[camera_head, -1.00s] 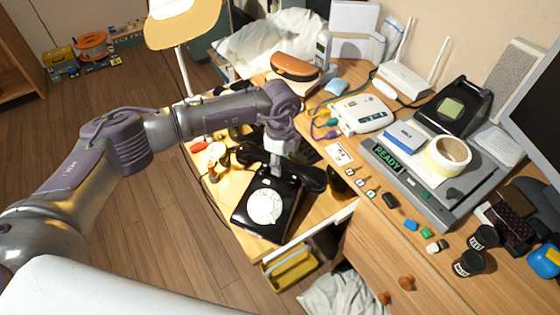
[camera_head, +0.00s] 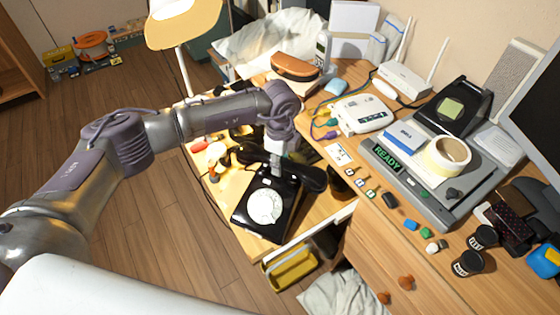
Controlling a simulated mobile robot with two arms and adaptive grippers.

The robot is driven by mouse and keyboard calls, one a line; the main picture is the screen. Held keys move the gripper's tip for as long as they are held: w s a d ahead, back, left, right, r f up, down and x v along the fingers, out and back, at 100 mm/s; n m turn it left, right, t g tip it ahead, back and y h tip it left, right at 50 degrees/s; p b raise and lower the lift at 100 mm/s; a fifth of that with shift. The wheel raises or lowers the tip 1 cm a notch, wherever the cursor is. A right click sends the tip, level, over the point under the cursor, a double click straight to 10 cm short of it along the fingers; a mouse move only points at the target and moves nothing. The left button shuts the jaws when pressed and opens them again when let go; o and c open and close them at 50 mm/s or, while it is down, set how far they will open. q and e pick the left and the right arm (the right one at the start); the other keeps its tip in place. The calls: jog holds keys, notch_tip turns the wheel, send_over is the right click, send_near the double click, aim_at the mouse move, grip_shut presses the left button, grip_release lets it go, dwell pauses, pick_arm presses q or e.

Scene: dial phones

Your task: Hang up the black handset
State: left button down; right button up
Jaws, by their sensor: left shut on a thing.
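The black dial phone (camera_head: 266,207) with its white dial sits on the lower wooden surface, left of the desk. The black handset (camera_head: 312,179) lies across the back of the phone, over its cradle area; its left part is partly hidden by my gripper. I cannot tell whether it is fully seated. My left gripper (camera_head: 276,172) comes down from above and is shut on the handset near its middle. My right gripper is not in view.
The desk at right holds a grey device with a READY display (camera_head: 387,157), a tape roll (camera_head: 447,155), a white router (camera_head: 405,80) and several small blocks. A lamp (camera_head: 184,25) stands behind my arm. Dark clutter lies left of the phone.

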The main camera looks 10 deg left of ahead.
pick_arm(q)
jog(key=shift+f+b, duration=0.8)
jog(key=shift+f, duration=0.3)
jog(key=shift+r, duration=0.1)
jog(key=c, duration=0.7)
grip_release()
jog(key=shift+c, duration=0.2)
notch_tip(320, 180, up, 12)
